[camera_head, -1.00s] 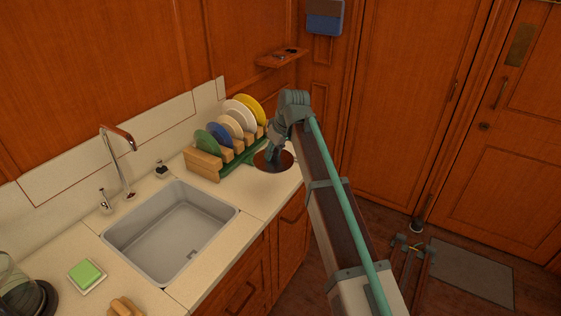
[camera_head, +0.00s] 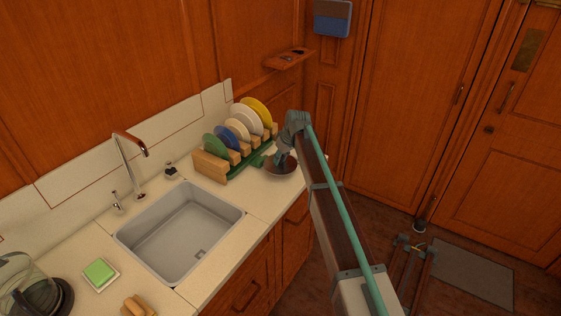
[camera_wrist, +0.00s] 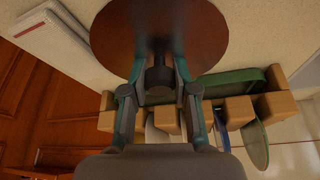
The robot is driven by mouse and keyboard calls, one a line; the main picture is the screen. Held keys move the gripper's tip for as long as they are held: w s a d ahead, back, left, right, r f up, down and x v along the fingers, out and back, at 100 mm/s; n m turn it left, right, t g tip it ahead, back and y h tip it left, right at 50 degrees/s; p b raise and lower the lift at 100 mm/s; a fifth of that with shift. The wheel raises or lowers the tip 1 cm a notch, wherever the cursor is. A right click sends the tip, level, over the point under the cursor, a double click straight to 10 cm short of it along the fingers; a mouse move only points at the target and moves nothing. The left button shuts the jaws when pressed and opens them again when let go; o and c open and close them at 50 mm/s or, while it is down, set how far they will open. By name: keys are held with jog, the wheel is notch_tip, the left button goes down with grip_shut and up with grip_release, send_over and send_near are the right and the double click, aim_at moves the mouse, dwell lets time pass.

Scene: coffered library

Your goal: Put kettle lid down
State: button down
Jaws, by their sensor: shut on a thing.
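The kettle lid is a round, reddish-brown disc (camera_wrist: 160,25) with a dark knob, large at the top of the wrist view. My gripper (camera_wrist: 160,82) is shut on the knob. In the head view the lid (camera_head: 282,170) shows at the right end of the counter, partly behind my gripper (camera_head: 282,155). It is low over the counter, beside the dish rack. I cannot tell whether the lid touches the counter.
A wooden dish rack (camera_head: 211,167) with several coloured plates stands just left of the lid. The sink (camera_head: 180,232) lies nearer, with a tap (camera_head: 130,165) behind it. A green sponge (camera_head: 99,271) and a glass kettle (camera_head: 30,285) sit at the left. The counter's edge is close.

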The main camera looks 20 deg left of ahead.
jog(key=shift+f+p, duration=0.45)
jog(key=shift+f, duration=0.75)
jog(key=shift+f, duration=0.15)
jog(key=c, duration=0.9)
grip_release()
jog(key=shift+r, duration=0.3)
jog(key=b+v, duration=0.3)
jog(key=v, duration=0.9)
jog(key=shift+f, duration=0.1)
